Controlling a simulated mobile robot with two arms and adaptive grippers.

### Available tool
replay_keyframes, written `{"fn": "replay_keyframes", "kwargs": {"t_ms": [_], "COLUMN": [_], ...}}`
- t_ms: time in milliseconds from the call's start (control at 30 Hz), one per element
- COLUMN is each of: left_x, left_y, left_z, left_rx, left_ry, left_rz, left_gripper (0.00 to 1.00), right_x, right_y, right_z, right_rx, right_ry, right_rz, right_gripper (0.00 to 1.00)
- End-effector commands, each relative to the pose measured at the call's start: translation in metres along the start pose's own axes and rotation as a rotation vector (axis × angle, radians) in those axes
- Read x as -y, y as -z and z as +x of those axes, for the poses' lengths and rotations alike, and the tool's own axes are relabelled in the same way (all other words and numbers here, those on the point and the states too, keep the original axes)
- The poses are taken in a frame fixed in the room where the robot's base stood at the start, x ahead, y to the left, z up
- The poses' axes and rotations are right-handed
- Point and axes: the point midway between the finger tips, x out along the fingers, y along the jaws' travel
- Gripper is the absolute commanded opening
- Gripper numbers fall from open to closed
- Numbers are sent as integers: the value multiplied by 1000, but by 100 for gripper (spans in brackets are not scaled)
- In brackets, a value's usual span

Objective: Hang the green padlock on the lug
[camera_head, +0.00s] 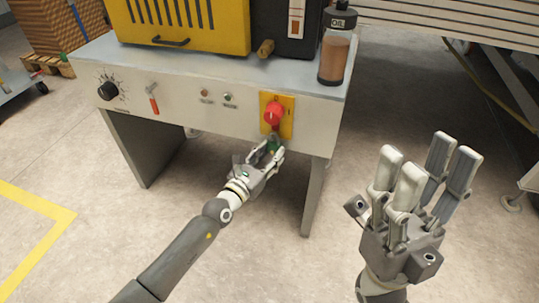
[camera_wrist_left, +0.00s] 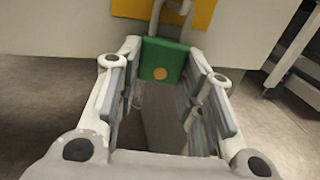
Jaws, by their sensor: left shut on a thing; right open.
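The green padlock (camera_wrist_left: 165,62) is held between the fingers of my left gripper (camera_head: 268,152), its silver shackle upward. In the head view the padlock (camera_head: 274,143) is mostly hidden by my fingers, just below the red rotary switch (camera_head: 273,114) on the yellow plate (camera_head: 287,127). In the left wrist view the shackle overlaps the lower edge of the yellow plate (camera_wrist_left: 202,12). I cannot make out the lug, nor whether the shackle touches it. My right gripper (camera_head: 422,180) is open and empty, fingers up, right of the machine.
The machine's front panel (camera_head: 190,108) carries a black knob (camera_head: 107,91) and a red-handled lever (camera_head: 153,103) at the left. A brown oil bottle (camera_head: 337,55) stands on its top at the right. Machine legs flank the open space below. The floor in front is clear.

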Motion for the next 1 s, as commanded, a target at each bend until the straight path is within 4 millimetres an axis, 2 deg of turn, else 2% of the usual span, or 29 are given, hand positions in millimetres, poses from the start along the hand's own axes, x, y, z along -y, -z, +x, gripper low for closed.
{"fn": "replay_keyframes", "kwargs": {"t_ms": [67,100,300,667,867,1000], "left_x": [0,0,0,0,0,0], "left_y": [-1,-1,-1,1,1,2], "left_z": [0,0,0,-3,-26,-53], "left_rx": [2,2,1,-1,-1,-2], "left_ry": [0,0,0,0,-1,-1], "left_rz": [0,0,0,-1,-2,-1], "left_gripper": [9,38,60,60,60,60], "right_x": [0,0,0,-1,-1,0], "right_y": [0,0,0,0,0,0], "right_z": [0,0,0,0,0,0], "right_rx": [-1,-1,-1,-1,-1,0], "right_ry": [0,0,1,-2,-1,-1], "right_rz": [0,0,-1,-3,-2,-2], "right_gripper": [49,49,49,49,49,49]}}
